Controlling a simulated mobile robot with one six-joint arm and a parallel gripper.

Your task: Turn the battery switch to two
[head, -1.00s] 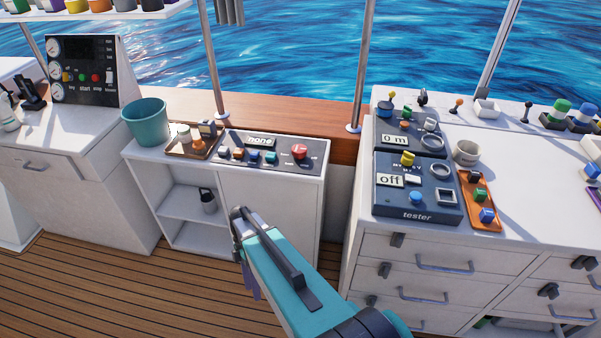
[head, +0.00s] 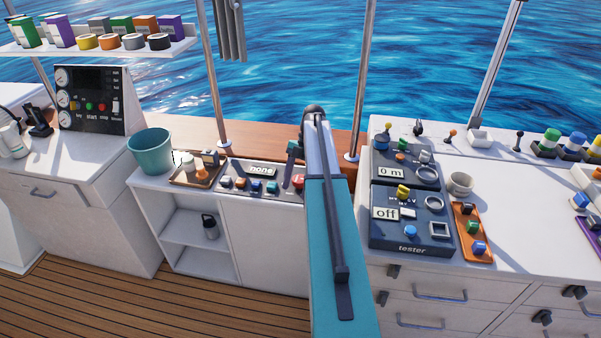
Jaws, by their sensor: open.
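A dark switch panel (head: 237,173) with a small display reading "none" lies on the low white cabinet. A red knob (head: 298,181) at its right end looks like the battery switch; my arm and gripper partly cover it, and its pointer and labels cannot be read. Several small blue and orange controls sit left of it along the panel. My gripper (head: 289,180) hangs down at the panel's right end, close beside the red knob in the picture. It is open and seems empty. Its fingertips are small and dark, and I cannot tell whether they touch anything.
A wooden tray (head: 181,180) with small items and a teal bucket (head: 150,153) stand left of the panel. To the right, the blue tester (head: 411,248) and an orange tray (head: 463,247) sit on a white drawer unit. A metal post (head: 212,85) rises behind the panel.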

